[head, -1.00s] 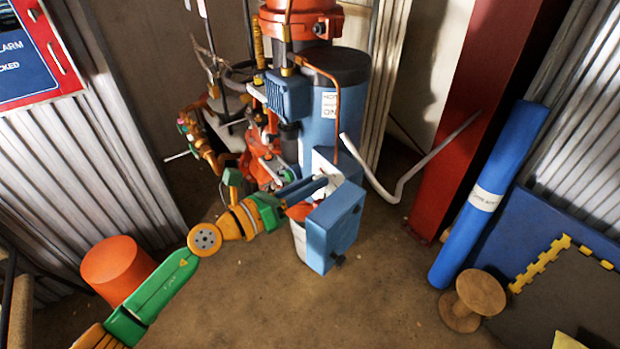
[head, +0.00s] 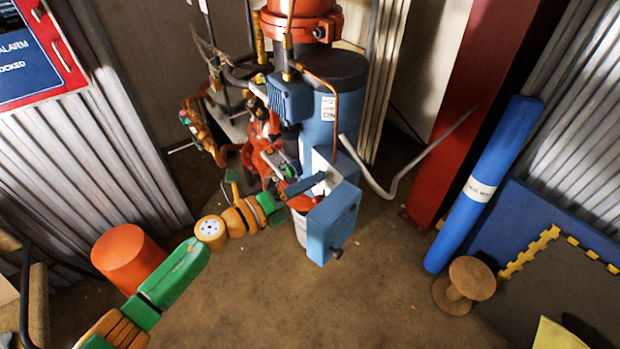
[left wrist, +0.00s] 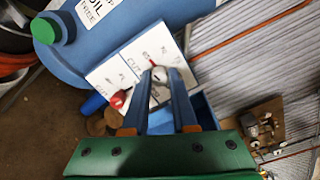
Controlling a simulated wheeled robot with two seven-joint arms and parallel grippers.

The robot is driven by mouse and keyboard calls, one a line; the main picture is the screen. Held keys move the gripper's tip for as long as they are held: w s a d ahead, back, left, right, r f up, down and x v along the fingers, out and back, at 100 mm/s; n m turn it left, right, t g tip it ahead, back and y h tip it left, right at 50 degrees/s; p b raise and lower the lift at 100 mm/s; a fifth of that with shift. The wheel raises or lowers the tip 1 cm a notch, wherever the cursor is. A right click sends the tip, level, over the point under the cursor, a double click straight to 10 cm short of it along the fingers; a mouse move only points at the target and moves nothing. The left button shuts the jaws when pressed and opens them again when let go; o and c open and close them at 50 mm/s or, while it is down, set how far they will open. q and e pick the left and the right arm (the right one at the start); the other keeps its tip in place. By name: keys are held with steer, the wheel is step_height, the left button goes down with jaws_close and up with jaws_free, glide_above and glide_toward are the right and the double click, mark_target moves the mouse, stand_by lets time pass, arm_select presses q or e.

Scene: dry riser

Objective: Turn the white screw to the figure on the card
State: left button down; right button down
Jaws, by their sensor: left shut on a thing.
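The white screw (left wrist: 160,90) sits on a white plate (left wrist: 122,74) printed with figures and letters, too small to read surely. A short red mark (left wrist: 153,62) shows just beyond the screw. My left gripper (left wrist: 160,77) is shut on the screw, one blue finger on each side; the fingers hide part of it. In the head view my left gripper (head: 322,178) reaches the white plate (head: 326,166) above a blue box (head: 332,222). I cannot pick out a separate card with a readable figure. My right gripper is not in view.
A red knob (left wrist: 118,100) is on the plate beside the left finger. A blue tank (head: 338,95) with pipes stands behind. An orange drum (head: 130,258) is near my left arm. A blue roll (head: 485,185) and a wooden spool (head: 464,284) stand right. Front floor is clear.

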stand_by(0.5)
arm_select(q)
steer(key=c, duration=0.7)
jaws_free()
steer(key=b+v, duration=0.1)
steer(key=v, duration=0.6)
